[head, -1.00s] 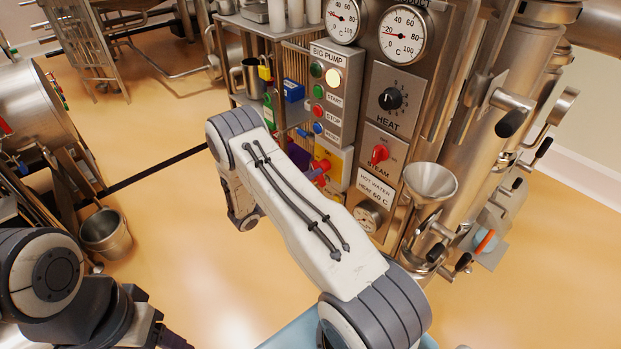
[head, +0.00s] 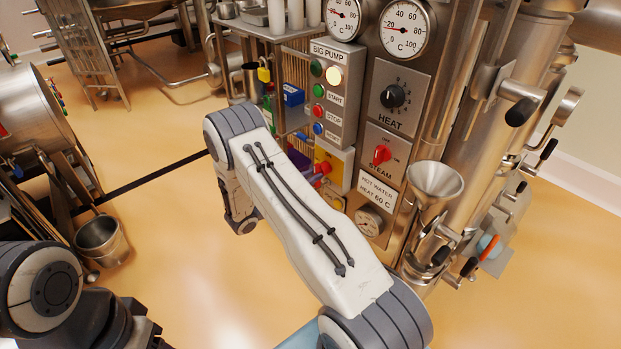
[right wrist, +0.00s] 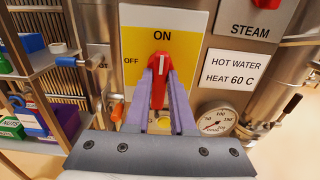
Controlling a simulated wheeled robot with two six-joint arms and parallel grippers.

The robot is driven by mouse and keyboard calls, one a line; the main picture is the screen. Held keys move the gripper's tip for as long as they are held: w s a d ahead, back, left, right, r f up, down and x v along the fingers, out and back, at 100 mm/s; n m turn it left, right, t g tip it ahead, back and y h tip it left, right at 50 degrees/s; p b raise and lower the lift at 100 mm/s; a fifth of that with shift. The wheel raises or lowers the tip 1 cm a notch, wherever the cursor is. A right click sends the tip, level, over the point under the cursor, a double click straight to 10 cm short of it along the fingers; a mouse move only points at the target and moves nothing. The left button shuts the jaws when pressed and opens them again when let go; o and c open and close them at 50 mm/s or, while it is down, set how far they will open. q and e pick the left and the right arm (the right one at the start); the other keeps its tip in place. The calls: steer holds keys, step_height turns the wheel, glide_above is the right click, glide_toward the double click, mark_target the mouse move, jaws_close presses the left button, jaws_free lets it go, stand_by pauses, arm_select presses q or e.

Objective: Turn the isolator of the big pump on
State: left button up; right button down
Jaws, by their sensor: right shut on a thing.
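The isolator is a red handle (right wrist: 159,82) on a yellow and white plate (right wrist: 190,45) marked ON at the top and OFF at the left. In the right wrist view the handle stands upright, its white mark at the top towards ON. My right gripper (right wrist: 161,75) has its purple fingers shut on both sides of the handle. In the head view the isolator plate (head: 342,166) shows below the BIG PUMP button box (head: 335,95), partly hidden by my right arm. My left arm is at the lower left; its gripper is not in view.
Right of the isolator are a red STEAM knob (head: 382,154), a black HEAT knob (head: 392,96) and a hot water gauge (head: 369,221). A steel funnel (head: 434,183) stands further right.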

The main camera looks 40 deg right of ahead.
steer(key=shift+f, duration=0.1)
steer(key=c, duration=0.8)
jaws_free()
steer(key=shift+o, duration=0.2)
steer(key=a+b, duration=0.1)
steer(key=a, duration=0.9)
steer(key=shift+s+a, duration=0.3)
steer(key=shift+s, duration=0.15)
